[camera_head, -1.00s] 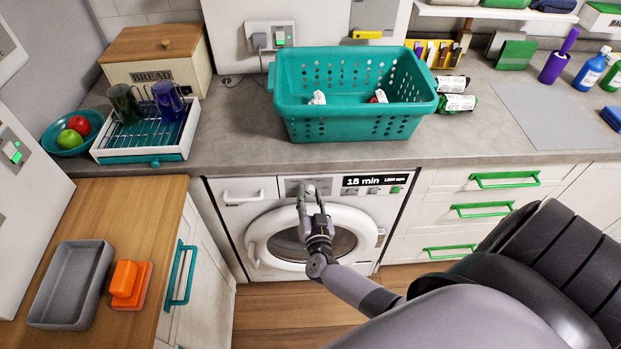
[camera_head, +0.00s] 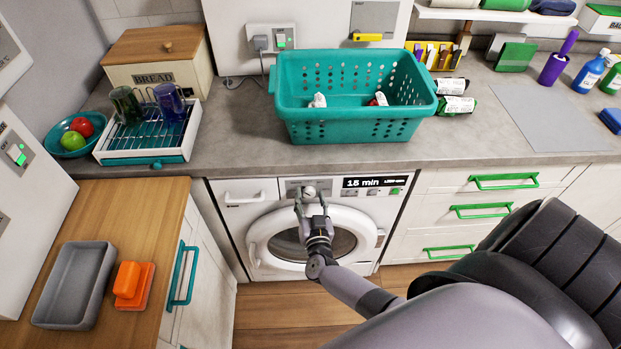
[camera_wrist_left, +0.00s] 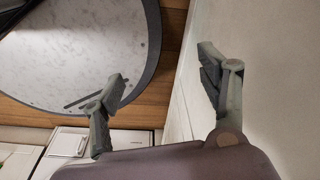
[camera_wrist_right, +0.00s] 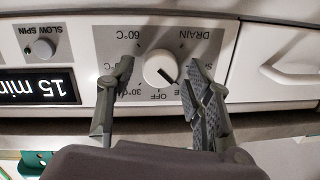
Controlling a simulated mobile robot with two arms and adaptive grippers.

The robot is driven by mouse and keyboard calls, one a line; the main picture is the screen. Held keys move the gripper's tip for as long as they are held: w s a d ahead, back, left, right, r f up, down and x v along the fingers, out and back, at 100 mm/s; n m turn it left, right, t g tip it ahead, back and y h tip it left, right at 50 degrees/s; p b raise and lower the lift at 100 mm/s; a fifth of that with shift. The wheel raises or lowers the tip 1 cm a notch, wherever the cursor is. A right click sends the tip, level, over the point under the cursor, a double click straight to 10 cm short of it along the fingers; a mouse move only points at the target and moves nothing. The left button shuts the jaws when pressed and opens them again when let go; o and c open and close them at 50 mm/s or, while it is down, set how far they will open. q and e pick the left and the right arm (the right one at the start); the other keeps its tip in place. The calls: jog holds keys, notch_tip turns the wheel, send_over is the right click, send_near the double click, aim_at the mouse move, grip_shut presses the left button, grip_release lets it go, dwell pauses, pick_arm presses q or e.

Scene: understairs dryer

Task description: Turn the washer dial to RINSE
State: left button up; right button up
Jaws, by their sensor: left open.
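The white washer dial (camera_wrist_right: 160,68) shows in the right wrist view, upside down, on a grey plate with 60°C, DRAIN, OFF and 30° marks. Its dark pointer line points to the lower right, near a label of which only an E shows beside OFF. My right gripper (camera_wrist_right: 157,80) is open, one finger on each side of the dial, apart from it; a finger hides some labels. In the head view, the right gripper (camera_head: 312,197) is just below the dial (camera_head: 309,191) on the washer (camera_head: 225,222). My left gripper (camera_wrist_left: 165,95) is open and empty in the left wrist view.
A teal laundry basket (camera_head: 350,121) stands on the counter (camera_head: 235,130) above the washer. The washer's display (camera_head: 373,181) reads 15 min, with a SLOW SPIN knob (camera_wrist_right: 42,48) beside it. A detergent drawer (camera_wrist_right: 285,65) is on the dial's other side.

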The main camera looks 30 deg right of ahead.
jog(key=shift+o, duration=0.2)
jog(key=v, duration=1.2)
jog(key=shift+d, duration=0.1)
